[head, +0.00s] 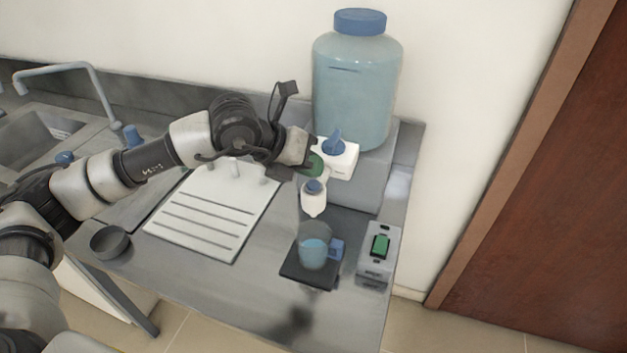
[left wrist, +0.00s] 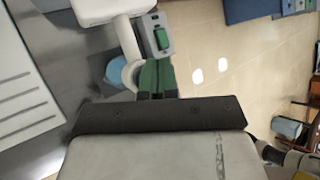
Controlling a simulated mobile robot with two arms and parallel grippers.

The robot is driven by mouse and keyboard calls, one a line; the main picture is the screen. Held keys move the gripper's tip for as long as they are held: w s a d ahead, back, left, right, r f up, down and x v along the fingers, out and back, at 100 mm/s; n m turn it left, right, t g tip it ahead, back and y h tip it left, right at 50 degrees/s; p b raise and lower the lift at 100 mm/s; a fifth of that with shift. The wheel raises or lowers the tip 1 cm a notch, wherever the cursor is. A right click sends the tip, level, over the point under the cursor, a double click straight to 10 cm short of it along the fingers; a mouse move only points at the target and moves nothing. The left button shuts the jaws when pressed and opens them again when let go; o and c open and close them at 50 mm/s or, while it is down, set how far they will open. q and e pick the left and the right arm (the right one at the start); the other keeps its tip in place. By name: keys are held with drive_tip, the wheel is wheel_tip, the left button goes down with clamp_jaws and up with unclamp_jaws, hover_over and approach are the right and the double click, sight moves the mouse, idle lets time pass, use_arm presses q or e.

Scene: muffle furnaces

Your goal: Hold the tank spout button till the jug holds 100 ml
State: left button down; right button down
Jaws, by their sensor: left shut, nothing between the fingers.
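The water tank (head: 357,95) is a large clear container of bluish liquid with a blue cap, standing on a grey raised block. Its white spout housing (head: 340,160) has a blue knob on top, and a white nozzle (head: 314,203) hangs below. The clear jug (head: 313,254) with a blue handle stands upright under the nozzle, holding some bluish liquid; its markings cannot be read. My left gripper (head: 314,164) is shut and empty, its green fingertips at the housing's left side. Contact with a button is unclear. The fingertips (left wrist: 157,78) show beside white spout parts in the left wrist view.
The jug stands on a dark square pad (head: 293,275). A grey box with a green switch (head: 380,246) is to its right. A white ribbed board (head: 205,222) and a small dark bowl (head: 110,242) lie left. A sink (head: 40,135) is at far left.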

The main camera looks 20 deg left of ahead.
sight(311, 182)
use_arm(q)
drive_tip(key=shift+r, duration=0.1)
drive_tip(key=shift+r+p, duration=1.15)
drive_tip(key=shift+r, duration=1.35)
